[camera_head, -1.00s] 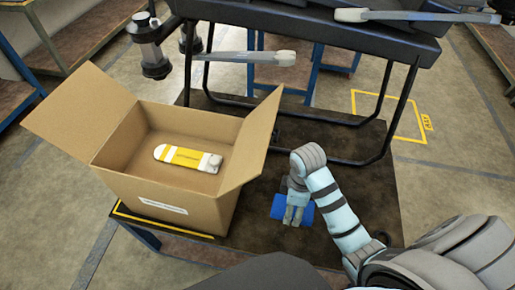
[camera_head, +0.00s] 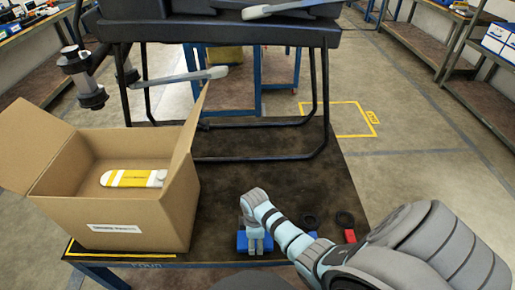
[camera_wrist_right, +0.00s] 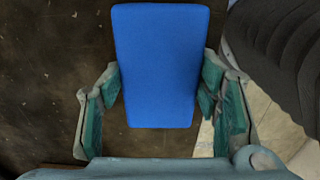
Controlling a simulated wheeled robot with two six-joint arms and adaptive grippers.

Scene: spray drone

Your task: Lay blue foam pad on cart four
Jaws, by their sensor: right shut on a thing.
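The blue foam pad (camera_head: 241,241) is at the front of a dark-topped cart (camera_head: 338,185), to the right of the cardboard box. My right gripper (camera_head: 255,246) is shut on it. In the right wrist view the pad (camera_wrist_right: 160,65) is a flat blue block between the two fingers (camera_wrist_right: 160,100), reaching out past their tips. I cannot tell whether the pad touches the cart top or hangs just above it. My left gripper is not in view.
An open cardboard box (camera_head: 130,218) holds a yellow and white device (camera_head: 133,178). A large dark drone (camera_head: 230,28) stands on the cart on black legs. Black rings (camera_head: 345,219) and a small red thing (camera_head: 350,236) lie near my right arm. Shelves line the right side.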

